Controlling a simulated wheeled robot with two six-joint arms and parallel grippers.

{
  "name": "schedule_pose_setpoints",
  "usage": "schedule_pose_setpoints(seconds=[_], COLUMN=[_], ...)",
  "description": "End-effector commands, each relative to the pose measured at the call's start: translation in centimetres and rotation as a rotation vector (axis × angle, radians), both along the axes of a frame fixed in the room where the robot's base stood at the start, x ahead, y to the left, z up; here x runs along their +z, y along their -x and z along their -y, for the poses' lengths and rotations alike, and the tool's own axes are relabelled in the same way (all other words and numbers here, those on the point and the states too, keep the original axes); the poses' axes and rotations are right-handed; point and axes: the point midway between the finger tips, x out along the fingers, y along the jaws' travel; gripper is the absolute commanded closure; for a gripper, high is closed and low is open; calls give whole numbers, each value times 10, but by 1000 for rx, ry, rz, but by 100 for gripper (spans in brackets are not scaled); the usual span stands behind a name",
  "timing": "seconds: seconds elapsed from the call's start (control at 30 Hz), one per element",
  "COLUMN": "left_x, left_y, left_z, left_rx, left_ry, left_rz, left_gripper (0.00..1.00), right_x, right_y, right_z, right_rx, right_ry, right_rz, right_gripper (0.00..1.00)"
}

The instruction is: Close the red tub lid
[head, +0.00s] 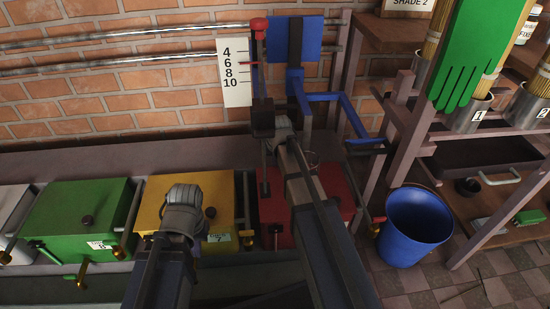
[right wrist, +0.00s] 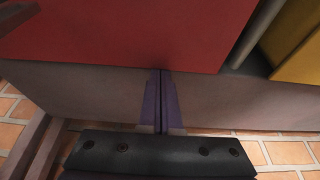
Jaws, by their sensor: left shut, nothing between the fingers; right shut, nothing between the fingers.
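The red tub (head: 272,210) stands right of the yellow tub, and my right arm crosses over it. Its red top (head: 338,190) looks roughly level with the neighbouring tops, but the arm hides much of it, so I cannot tell whether the lid is fully down. In the right wrist view a broad red surface (right wrist: 130,35) fills the top. My right gripper (right wrist: 161,75) is shut and empty, its purple fingertips beside the red surface's edge; whether they touch is unclear. My left gripper (head: 183,205) is over the yellow tub, shut, its fingertips hard to make out.
A yellow tub (head: 165,190) and a green tub (head: 75,210) stand to the left. A dark block (head: 262,122) on a rod stands behind the red tub, before a number scale (head: 234,72). A blue bucket (head: 412,225) and a shelf post (head: 395,130) are to the right.

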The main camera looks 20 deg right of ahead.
Motion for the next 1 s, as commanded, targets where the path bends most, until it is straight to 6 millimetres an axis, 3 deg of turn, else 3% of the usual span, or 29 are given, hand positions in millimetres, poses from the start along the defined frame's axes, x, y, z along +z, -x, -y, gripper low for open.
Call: schedule_pose_setpoints(seconds=[0.43,1.0], left_x=[9,73], left_y=[0,1], left_z=[0,0], left_rx=[0,0], left_ry=[0,-1], left_rz=[0,-3], left_gripper=[100,100], right_x=[9,73], right_y=[7,25], right_z=[-2,-6], right_rx=[0,0], right_ry=[-2,0], right_rz=[-9,-2], right_gripper=[100,100])
